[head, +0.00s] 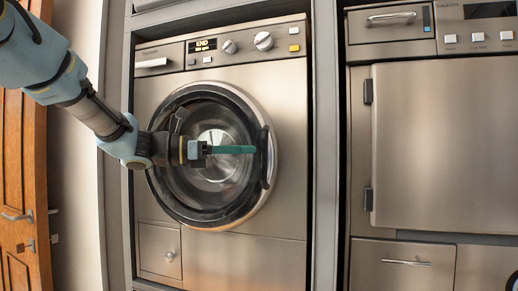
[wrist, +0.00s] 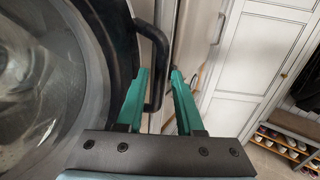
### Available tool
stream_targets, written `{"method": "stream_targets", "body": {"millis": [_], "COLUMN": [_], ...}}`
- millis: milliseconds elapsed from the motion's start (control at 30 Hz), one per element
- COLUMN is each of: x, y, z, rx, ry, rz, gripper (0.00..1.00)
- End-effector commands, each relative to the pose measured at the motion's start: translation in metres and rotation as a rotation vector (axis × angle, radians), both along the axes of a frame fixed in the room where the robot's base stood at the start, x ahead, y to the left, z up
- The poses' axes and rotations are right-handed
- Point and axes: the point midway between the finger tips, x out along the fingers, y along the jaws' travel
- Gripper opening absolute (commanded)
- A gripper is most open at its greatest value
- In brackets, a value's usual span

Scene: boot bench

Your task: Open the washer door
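The washer (head: 221,262) is steel with a round glass door (head: 210,185) in a dark ring, and the door looks closed. A black bar handle (head: 267,158) stands on the door's right edge. In the wrist view the curved handle (wrist: 163,62) shows in line with the gap between my fingertips. My gripper (head: 254,149) lies across the front of the door, its teal fingers pointing right with the tips close to the handle. In the wrist view the two fingers (wrist: 159,74) are apart, with no clear contact on the handle. The exact depth between tips and handle is hard to tell.
The washer's panel display (head: 206,44) reads END. A second steel appliance (head: 445,140) stands to the right, past a grey upright (head: 327,150). A wooden door (head: 22,170) is at the far left. The wrist view shows white cupboard doors (wrist: 262,50) and a shoe rack (wrist: 285,143).

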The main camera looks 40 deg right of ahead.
Motion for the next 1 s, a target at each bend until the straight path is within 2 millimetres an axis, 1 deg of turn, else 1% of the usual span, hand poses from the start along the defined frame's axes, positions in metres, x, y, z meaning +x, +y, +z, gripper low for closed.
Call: {"method": "stream_targets", "body": {"millis": [33,100,200,300,433,700,1000], "x": [-0.005,-0.010,-0.015,-0.018,-0.021,-0.021,-0.021], "y": [-0.010,-0.020,-0.033,-0.042,-0.047,-0.048,-0.048], "z": [0.002,0.001,0.001,0.001,0.000,-0.001,-0.001], "rx": [0.000,0.000,0.000,0.000,0.000,0.001,0.001], "ry": [0.001,0.000,0.000,-0.001,-0.002,-0.003,-0.003], "rz": [-0.004,-0.004,-0.003,-0.001,0.000,0.001,0.001], "gripper": [0.36,0.36,0.36,0.36,0.36,0.36,0.02]}}
